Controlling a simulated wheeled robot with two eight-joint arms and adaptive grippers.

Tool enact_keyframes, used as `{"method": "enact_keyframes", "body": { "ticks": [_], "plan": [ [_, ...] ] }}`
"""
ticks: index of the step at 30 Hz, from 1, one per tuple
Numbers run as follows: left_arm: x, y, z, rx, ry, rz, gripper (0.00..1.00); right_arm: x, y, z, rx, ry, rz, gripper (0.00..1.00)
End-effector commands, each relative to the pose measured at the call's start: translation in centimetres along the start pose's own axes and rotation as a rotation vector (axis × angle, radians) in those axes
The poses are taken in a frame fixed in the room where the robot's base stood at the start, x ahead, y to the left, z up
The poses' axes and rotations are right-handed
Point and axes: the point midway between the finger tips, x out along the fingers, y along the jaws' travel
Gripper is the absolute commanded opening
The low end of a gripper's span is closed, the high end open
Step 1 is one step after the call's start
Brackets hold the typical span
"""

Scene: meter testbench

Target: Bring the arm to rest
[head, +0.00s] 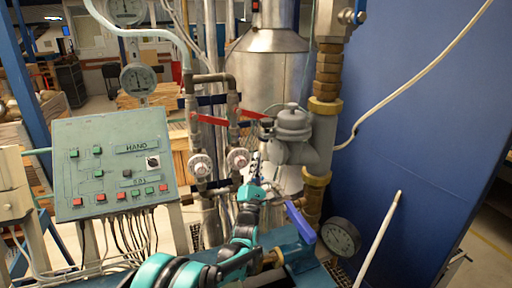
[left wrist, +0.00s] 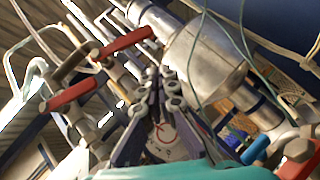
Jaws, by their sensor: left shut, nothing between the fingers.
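My left arm, teal and black, rises from the bottom middle of the head view. Its gripper (head: 256,162) points up in front of the metal pipework, left of the grey valve body (head: 293,125). The gripper is shut and empty. In the left wrist view its fingers (left wrist: 158,85) are together in the middle, with pipes and a shiny metal cylinder (left wrist: 205,60) behind them. I cannot tell whether the fingers touch the pipework. My right gripper is not in view.
A green control panel (head: 95,196) labelled HAND stands at the left. Red-handled valves (head: 248,114) sit behind the gripper. A blue lever (head: 301,229) and a dark gauge (head: 340,237) are close right of my arm. A blue wall (head: 415,120) fills the right.

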Motion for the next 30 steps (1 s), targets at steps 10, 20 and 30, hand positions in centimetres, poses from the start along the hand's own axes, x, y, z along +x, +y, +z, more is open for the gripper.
{"method": "enact_keyframes", "body": {
  "ticks": [10,20,30],
  "plan": [
    [-2.1,1.0,-0.3,0.137,0.055,-0.067,0.00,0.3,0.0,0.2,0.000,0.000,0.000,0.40],
    [-9.5,7.1,-2.3,0.868,0.217,-0.554,0.00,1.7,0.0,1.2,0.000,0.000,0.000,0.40],
    [-30.0,11.8,-4.0,1.492,0.047,-1.252,0.00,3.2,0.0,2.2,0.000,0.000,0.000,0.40]
  ]
}}
